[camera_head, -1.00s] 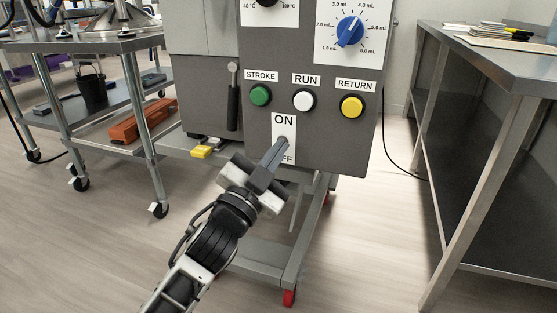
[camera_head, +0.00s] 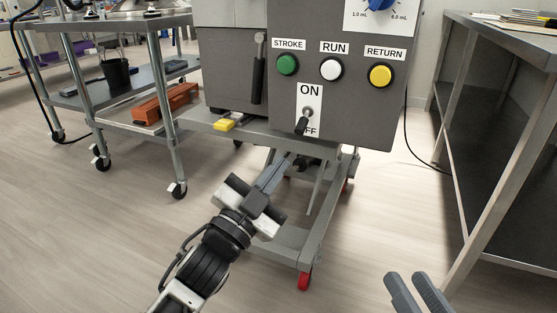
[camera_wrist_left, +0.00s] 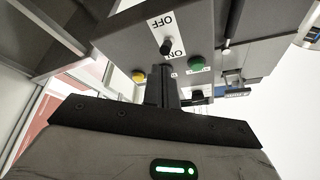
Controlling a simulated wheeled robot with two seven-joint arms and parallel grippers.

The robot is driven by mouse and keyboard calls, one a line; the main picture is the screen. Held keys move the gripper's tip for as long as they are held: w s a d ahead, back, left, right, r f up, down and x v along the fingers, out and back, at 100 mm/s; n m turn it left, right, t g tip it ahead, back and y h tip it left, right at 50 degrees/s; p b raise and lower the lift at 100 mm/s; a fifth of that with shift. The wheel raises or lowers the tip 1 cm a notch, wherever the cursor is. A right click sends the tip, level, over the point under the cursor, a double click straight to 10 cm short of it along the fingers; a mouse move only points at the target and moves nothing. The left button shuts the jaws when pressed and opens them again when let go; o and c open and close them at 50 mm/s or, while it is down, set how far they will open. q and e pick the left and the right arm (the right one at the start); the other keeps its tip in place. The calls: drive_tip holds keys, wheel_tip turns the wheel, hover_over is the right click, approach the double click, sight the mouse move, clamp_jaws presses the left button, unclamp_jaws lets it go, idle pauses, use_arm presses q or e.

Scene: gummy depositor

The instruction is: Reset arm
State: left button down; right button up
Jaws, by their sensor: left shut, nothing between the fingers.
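The grey machine's front panel (camera_head: 350,112) carries an ON/OFF toggle switch (camera_head: 303,124). Its dark lever points down and covers part of the OFF label. My left gripper (camera_head: 284,163) is shut and empty, below and a little left of the switch, apart from it. In the left wrist view the shut fingers (camera_wrist_left: 162,85) point toward the panel, with the switch (camera_wrist_left: 167,46) beyond them. My right gripper (camera_head: 410,278) shows at the bottom right as two fingers standing apart with nothing seen between them; its arm is out of view.
Green (camera_head: 287,65), white (camera_head: 331,69) and yellow (camera_head: 380,76) buttons sit above the switch. The machine stands on a wheeled frame (camera_head: 285,245). A cart (camera_head: 165,105) stands at left, a steel table (camera_head: 500,45) at right.

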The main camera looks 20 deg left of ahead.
use_arm(q)
drive_tip(key=shift+s+f, duration=0.1)
drive_tip(key=shift+s, duration=0.05)
use_arm(e)
drive_tip(key=shift+r, duration=0.1)
